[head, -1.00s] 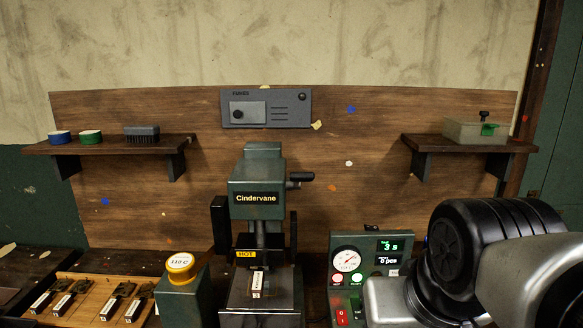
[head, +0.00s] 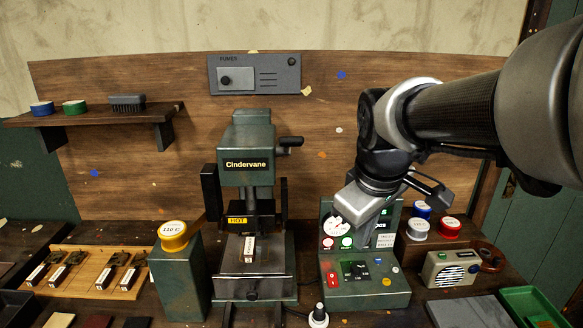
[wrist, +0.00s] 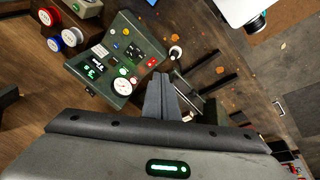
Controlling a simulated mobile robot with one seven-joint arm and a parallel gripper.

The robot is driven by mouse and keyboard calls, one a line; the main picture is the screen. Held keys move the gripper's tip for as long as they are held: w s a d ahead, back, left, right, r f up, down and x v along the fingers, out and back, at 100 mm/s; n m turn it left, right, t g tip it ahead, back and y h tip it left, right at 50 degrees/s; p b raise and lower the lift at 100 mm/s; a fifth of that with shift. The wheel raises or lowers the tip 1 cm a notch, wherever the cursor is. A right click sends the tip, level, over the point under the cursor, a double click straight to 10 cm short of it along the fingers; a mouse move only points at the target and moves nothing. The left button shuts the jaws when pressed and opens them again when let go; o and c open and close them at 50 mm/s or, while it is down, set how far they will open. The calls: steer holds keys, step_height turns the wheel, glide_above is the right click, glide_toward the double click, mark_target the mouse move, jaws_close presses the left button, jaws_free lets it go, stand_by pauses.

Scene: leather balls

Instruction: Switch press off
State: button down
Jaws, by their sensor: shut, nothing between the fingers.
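The green press (head: 247,172) labelled Cindervane stands at the middle of the head view, with a yellow HOT label and a tagged piece on its lower plate. To its right is the control box (head: 385,292) with a gauge, displays and buttons; it also shows in the wrist view (wrist: 128,50). A red switch (head: 332,281) sits at the box's left front and also shows in the wrist view (wrist: 152,62); I cannot tell its position. My gripper (head: 363,241) is shut and empty in front of the box's upright panel, hiding part of it. Its fingers (wrist: 159,77) appear near the switch.
A post with a yellow 110 C knob (head: 174,236) stands left of the press. A wooden tray (head: 92,265) with several tagged tools lies farther left. A small white-topped knob (head: 318,315) is in front of the box. Spools (head: 448,228) and a radio (head: 452,268) are right.

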steer(key=w+f+n+g, duration=0.2)
steer(key=w+f+n, duration=0.4)
steer(key=w, duration=0.4)
steer(key=n, duration=0.5)
glide_above(331, 275)
steer(key=s, duration=0.2)
step_height(331, 275, down, 8)
steer(key=shift+s+f+g+y, duration=0.1)
steer(key=shift+g+y, duration=0.2)
steer(key=shift+f, duration=0.15)
steer(key=f, duration=0.4)
steer(key=w+f, duration=0.1)
steer(key=f, duration=0.8)
steer(key=shift+w+f+p, duration=0.3)
steer(key=shift+w, duration=0.05)
